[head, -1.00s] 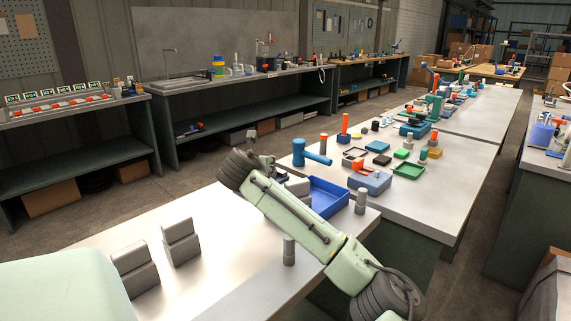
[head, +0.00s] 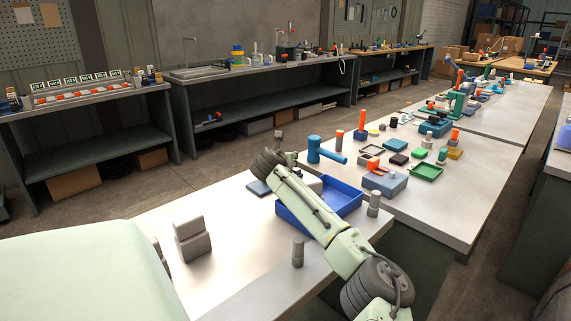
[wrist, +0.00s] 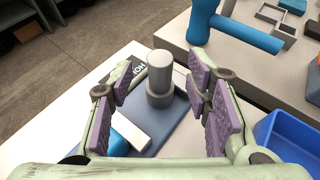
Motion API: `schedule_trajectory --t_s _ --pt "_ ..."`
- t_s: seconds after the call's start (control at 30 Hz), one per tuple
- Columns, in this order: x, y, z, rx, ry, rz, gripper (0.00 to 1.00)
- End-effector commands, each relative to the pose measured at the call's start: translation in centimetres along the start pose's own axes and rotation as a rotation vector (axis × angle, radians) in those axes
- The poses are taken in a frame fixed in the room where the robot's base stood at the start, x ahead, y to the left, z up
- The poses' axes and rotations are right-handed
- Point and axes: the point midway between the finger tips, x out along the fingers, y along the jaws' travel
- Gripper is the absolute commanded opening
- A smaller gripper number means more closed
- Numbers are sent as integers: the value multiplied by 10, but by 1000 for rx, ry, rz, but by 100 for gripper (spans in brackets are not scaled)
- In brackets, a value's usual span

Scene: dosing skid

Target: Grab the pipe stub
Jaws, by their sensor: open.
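A grey pipe stub (wrist: 160,78), a short upright cylinder with a wider lower part, stands on a blue-grey plate (wrist: 168,132) in the wrist view. My gripper (wrist: 162,90) is open. Its purple-padded fingers are to the left and right of the stub, with visible gaps on both sides in the picture. Whether the fingertips are level with the stub is hard to tell. In the head view, my arm hides the stub and the gripper fingers; part of the plate (head: 258,187) shows left of the arm.
A blue tray (head: 348,205) lies right of the plate. Two other grey cylinders (head: 298,253) stand near the bench front. Grey blocks (head: 192,240) stand at the left. A blue T-shaped piece (head: 322,152) is beyond the plate. A white block (wrist: 132,134) lies near the left finger.

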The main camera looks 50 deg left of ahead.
Motion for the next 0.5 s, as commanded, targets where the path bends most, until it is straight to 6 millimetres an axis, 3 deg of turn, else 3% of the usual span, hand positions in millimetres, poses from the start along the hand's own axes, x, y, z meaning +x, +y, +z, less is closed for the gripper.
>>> schedule_trajectory --t_s 0.37,0.5 --pt "11 1 0 -1 -1 2 44" --pt "11 0 0 -1 -1 1 36"
